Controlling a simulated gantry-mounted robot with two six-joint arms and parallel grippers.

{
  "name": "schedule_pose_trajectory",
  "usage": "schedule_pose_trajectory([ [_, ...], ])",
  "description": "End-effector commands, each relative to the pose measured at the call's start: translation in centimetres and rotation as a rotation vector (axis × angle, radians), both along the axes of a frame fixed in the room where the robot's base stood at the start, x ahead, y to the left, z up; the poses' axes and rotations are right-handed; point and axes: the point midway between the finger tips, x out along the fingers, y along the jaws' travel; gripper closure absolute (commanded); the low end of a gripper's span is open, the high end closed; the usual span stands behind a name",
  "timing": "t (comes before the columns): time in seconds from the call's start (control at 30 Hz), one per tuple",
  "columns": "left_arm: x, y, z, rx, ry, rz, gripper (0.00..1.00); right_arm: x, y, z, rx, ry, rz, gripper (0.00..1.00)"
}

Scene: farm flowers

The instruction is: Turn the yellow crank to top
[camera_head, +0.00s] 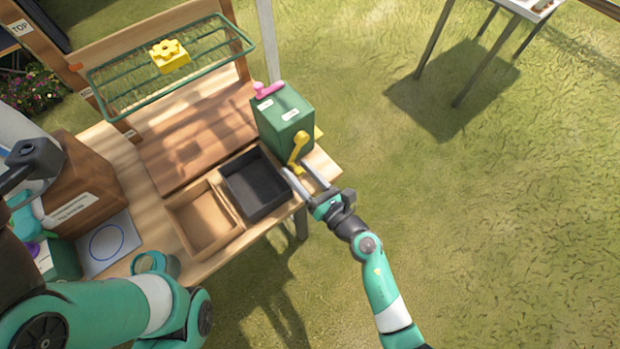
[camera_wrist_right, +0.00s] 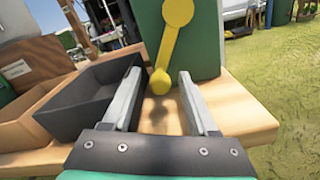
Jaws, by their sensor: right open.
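The yellow crank (camera_head: 298,150) is on the front face of a green box (camera_head: 284,112) at the bench's right corner. In the right wrist view the crank (camera_wrist_right: 168,45) has its round hub at the top, and its arm hangs down to a knob (camera_wrist_right: 160,82). My right gripper (camera_head: 304,180) is open. Its two fingers (camera_wrist_right: 158,88) lie on either side of the knob, which shows between the tips; I cannot tell whether they touch it. My left arm comes in at the lower left, and its gripper fingers are not clearly visible.
A black tray (camera_head: 285,199) and a wooden tray (camera_head: 238,234) sit left of the right gripper. A pink handle (camera_head: 268,90) is on top of the green box. A wire rack (camera_head: 222,33) holds a yellow flower block (camera_head: 170,57).

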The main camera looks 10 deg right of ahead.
Motion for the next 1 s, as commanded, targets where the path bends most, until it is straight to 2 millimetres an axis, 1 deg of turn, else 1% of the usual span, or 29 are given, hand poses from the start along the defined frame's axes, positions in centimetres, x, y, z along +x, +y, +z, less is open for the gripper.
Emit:
schedule_pose_trajectory([
  [0.03,0.0,0.0,0.5,0.000,0.000,0.000,0.00,-0.6,-0.4,0.2,-0.001,0.003,-0.001,0.41],
  [0.17,0.0,0.0,1.6,0.000,0.000,0.000,0.00,-2.8,-1.9,0.3,0.000,0.004,-0.003,0.41],
  [0.23,0.0,0.0,2.2,0.000,0.000,0.000,0.00,-4.3,-2.8,0.3,0.000,0.004,-0.003,0.41],
  [0.4,0.0,0.0,2.9,0.000,0.000,0.000,0.00,-7.5,-4.9,0.1,0.000,0.003,-0.003,0.41],
  [0.47,0.0,0.0,3.0,0.000,0.000,0.000,0.00,-8.3,-5.4,0.1,0.001,0.003,-0.002,0.41],
  [0.6,0.0,0.0,3.1,0.000,0.000,0.000,0.00,-9.2,-5.9,0.1,0.001,0.001,-0.001,0.41],
  [0.83,0.0,0.0,3.1,0.000,0.000,0.000,0.00,-9.3,-5.9,0.0,0.000,0.000,0.000,0.41],
  [0.87,0.0,0.0,3.1,0.000,0.000,0.000,0.00,-9.3,-5.9,0.0,0.000,0.000,0.000,0.44],
  [1.0,0.0,0.0,3.1,0.000,0.000,0.000,0.00,-9.4,-5.8,0.0,-0.048,-0.031,0.006,0.70],
])
